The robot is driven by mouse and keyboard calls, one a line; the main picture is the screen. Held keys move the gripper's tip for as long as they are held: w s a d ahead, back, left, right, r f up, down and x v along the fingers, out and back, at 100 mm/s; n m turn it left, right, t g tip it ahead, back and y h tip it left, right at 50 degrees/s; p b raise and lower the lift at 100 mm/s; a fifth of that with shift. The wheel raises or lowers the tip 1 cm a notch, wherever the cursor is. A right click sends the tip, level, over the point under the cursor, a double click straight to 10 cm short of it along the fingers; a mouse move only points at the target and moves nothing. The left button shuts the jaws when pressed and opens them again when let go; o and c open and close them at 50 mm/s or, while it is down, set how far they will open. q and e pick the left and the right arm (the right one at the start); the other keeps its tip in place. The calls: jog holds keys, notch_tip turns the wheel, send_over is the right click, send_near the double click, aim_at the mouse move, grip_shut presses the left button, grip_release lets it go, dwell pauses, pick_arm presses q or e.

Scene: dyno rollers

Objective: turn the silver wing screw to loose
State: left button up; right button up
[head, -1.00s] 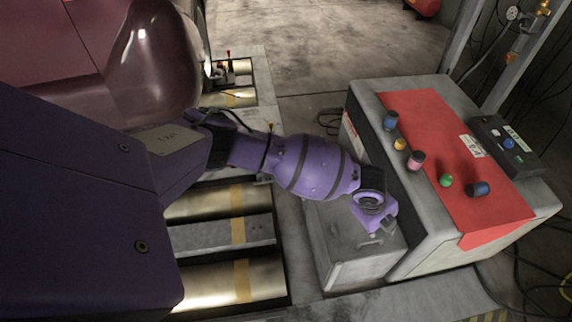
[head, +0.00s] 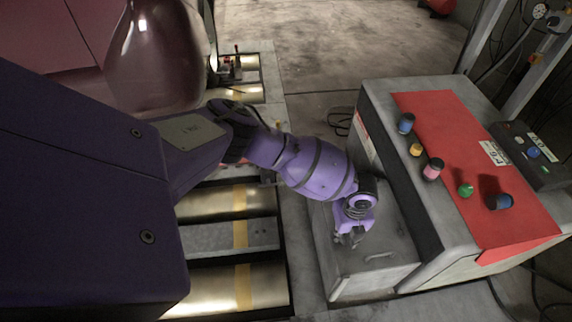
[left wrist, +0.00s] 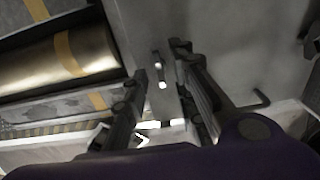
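A small silver piece (left wrist: 160,70), which looks like the wing screw, stands on the grey metal surface in the left wrist view. It lies between the fingertips of my left gripper (left wrist: 156,64). The two fingers are spread apart, with a gap on both sides of the piece; I cannot tell how far above it they are. In the head view my left gripper (head: 350,238) points down over the top of the low grey box (head: 345,285), and it hides the screw there. My right gripper is in neither view.
A bent rod handle (head: 378,256) is on the box top, to the right of my gripper. The larger control cabinet (head: 440,215) with a red panel and several coloured knobs stands close on the right. Metal rollers (head: 225,285) lie to the left.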

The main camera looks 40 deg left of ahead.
pick_arm(q)
jog(key=shift+w+f, duration=0.15)
jog(key=shift+f, duration=0.05)
grip_shut()
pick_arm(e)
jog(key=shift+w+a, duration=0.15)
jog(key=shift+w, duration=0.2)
